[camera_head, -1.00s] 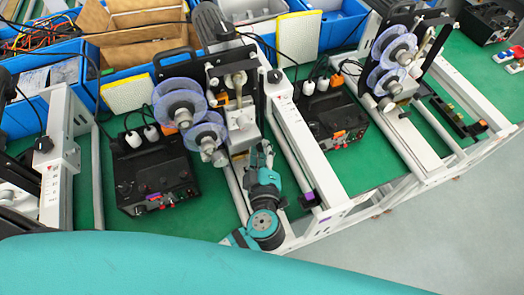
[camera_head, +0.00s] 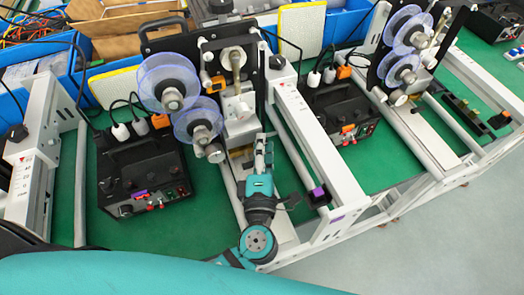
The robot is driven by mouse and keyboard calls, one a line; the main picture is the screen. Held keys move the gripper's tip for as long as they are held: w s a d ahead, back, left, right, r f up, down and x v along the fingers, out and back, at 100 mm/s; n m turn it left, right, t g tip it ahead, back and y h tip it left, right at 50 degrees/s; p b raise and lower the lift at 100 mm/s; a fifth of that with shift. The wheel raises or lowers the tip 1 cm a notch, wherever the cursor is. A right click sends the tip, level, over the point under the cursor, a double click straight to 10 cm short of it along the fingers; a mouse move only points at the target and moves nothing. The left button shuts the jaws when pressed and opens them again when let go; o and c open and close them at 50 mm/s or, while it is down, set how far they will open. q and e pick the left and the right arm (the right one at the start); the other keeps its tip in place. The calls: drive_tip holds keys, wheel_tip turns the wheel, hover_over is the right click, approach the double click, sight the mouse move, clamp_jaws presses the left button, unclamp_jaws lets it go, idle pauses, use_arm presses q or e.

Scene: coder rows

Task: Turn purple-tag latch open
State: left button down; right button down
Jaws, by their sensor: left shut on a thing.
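My left gripper (camera_head: 262,150), on a teal arm from below, points away from me at the lower front of the middle coder (camera_head: 240,125). Its fingers are close together on a small part there, largely hidden by the fingers. A black block with a purple mark (camera_head: 319,195) sits on the white rail to the right of the gripper, apart from it. Another purple spot (camera_head: 140,195) is on the black control box. I cannot tell which one tags the latch. My right gripper is not in view.
The black control box (camera_head: 145,170) stands left of my arm. Clear film reels (camera_head: 170,85) overhang on the left. A white frame rail (camera_head: 310,145) runs close on the right. A second coder (camera_head: 405,60) stands farther right.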

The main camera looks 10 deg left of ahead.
use_arm(q)
drive_tip(key=shift+f+n+b, duration=0.1)
drive_tip(key=shift+n+b, duration=0.2)
idle(0.4)
